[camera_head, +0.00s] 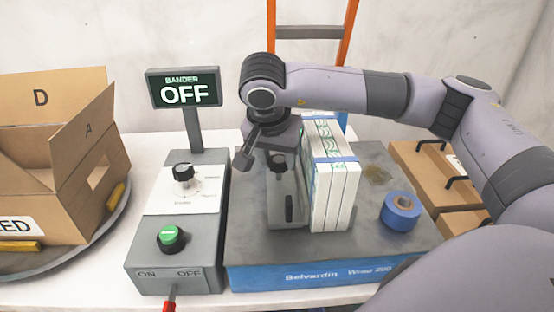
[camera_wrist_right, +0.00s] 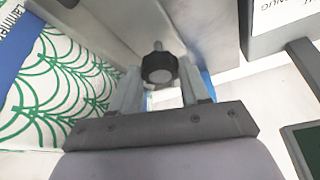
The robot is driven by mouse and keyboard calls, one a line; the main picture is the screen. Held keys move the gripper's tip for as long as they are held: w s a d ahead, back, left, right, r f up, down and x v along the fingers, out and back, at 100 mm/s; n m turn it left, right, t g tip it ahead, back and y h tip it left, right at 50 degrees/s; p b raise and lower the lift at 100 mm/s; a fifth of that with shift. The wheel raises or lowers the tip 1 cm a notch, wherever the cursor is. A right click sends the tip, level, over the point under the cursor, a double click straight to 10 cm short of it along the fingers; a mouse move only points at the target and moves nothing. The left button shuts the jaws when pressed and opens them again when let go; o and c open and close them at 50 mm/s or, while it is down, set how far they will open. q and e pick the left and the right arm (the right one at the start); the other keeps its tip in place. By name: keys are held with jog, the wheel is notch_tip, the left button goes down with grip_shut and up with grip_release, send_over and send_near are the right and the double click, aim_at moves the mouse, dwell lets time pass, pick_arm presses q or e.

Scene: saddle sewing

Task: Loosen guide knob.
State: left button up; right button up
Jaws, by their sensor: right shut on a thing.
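The guide knob is a small black ribbed knob (camera_wrist_right: 158,67) on a thin threaded stem. It sits on the grey metal guide (camera_head: 288,190), which stands upright on the bander (camera_head: 325,262) against a bundle of white printed stock (camera_head: 331,190). My right gripper (camera_head: 277,154) reaches down over the top of the guide. In the right wrist view the knob is between its two fingers (camera_wrist_right: 160,84), and the gripper is shut on it. In the head view the gripper partly hides the knob. My left gripper does not show.
A control box with a dial (camera_head: 183,174) and green button (camera_head: 171,238) stands left, its sign (camera_head: 183,89) reading "BANDER OFF". An open carton (camera_head: 60,150) is farther left. Blue tape (camera_head: 401,211) lies right of the bundle, and brown boxes (camera_head: 425,182) stand behind.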

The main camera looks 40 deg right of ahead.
jog(key=shift+n, duration=0.5)
jog(key=o, duration=1.1)
jog(key=shift+c, duration=0.2)
